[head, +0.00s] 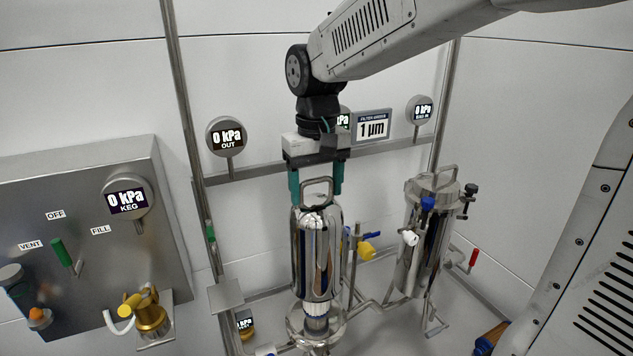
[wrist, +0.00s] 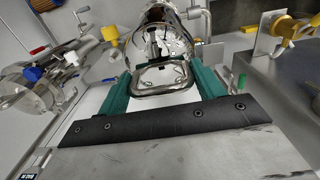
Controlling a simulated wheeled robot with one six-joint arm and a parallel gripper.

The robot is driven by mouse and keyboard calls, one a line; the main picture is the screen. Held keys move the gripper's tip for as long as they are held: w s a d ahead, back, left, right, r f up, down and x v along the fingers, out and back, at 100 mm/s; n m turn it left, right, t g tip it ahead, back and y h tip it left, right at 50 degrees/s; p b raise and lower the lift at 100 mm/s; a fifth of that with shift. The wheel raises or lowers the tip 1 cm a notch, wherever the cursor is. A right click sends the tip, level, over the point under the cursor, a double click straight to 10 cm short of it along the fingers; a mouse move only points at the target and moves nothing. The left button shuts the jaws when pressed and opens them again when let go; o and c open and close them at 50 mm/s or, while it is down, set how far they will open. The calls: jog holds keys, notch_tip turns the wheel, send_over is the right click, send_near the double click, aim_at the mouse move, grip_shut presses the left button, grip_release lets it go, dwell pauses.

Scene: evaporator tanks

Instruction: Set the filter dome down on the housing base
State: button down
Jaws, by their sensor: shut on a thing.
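The filter dome (head: 316,252) is a tall polished steel cylinder with a loop handle on top, and it hangs upright in the head view. My gripper (head: 316,190) is shut on the dome's handle, with its green fingers at either side. In the wrist view the gripper (wrist: 163,88) grips the handle and the shiny dome (wrist: 168,35) extends beyond it. The housing base (head: 330,327) is a round steel part below the dome. I cannot tell if the dome touches the base.
A second steel vessel (head: 425,240) on legs stands to the right, with blue and white valve knobs. A control panel (head: 85,235) with a KEG gauge stands at the left. Upright pipes, a rail with gauges and a yellow-handled valve (head: 366,249) are close behind the dome.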

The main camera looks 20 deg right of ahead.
aim_at(317, 200)
jog(key=shift+f, duration=6.1)
dwell(0.6)
jog(key=shift+c, duration=0.8)
grip_release()
jog(key=shift+r, duration=3.5)
